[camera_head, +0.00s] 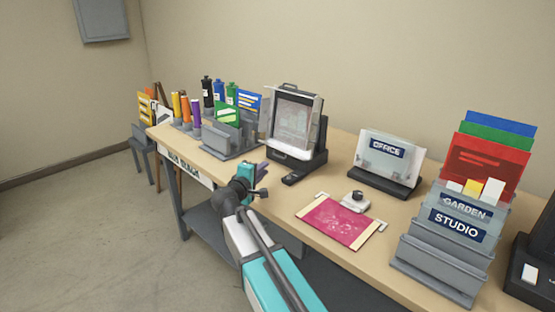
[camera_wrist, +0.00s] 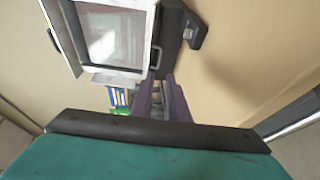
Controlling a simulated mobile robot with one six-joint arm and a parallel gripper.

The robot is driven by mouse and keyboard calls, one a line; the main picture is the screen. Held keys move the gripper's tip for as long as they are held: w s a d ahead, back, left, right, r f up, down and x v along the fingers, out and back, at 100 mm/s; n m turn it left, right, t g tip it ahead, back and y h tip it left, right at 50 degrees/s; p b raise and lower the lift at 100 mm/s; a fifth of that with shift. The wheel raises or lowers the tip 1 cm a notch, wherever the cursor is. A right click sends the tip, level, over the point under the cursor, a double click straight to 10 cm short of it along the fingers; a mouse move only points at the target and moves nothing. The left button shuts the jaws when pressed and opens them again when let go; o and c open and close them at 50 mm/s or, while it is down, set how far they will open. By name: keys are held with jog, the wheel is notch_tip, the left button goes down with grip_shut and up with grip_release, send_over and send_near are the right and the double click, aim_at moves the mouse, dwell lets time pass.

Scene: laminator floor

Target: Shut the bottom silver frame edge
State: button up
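The silver frame (camera_head: 296,118) stands upright on a black base on the table, left of the middle, with a grey picture under a clear sheet. In the wrist view the silver frame (camera_wrist: 150,22) fills the upper left, with a narrow strip standing out along its left side and a pale strip along its lower side in that picture. I cannot tell which strip is the bottom edge. My gripper (camera_head: 264,178) is in front of the table's near edge, below and left of the frame, apart from it. Its purple fingers (camera_wrist: 161,95) are spread with a gap and hold nothing.
A grey holder (camera_head: 230,140) with folders and several bottles stand left of the frame.

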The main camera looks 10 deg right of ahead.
jog(key=shift+w+d, duration=0.1)
jog(key=shift+w, duration=0.05)
jog(key=p+x, duration=0.1)
jog(key=x, duration=1.2)
jog(key=shift+d+p, duration=0.1)
jog(key=shift+p, duration=0.25)
jog(key=shift+w, duration=0.15)
grip_shut()
jog(key=shift+d, duration=0.25)
jog(key=shift+a, duration=0.1)
jog(key=shift+r+p, duration=0.1)
jog(key=shift+p, duration=0.25)
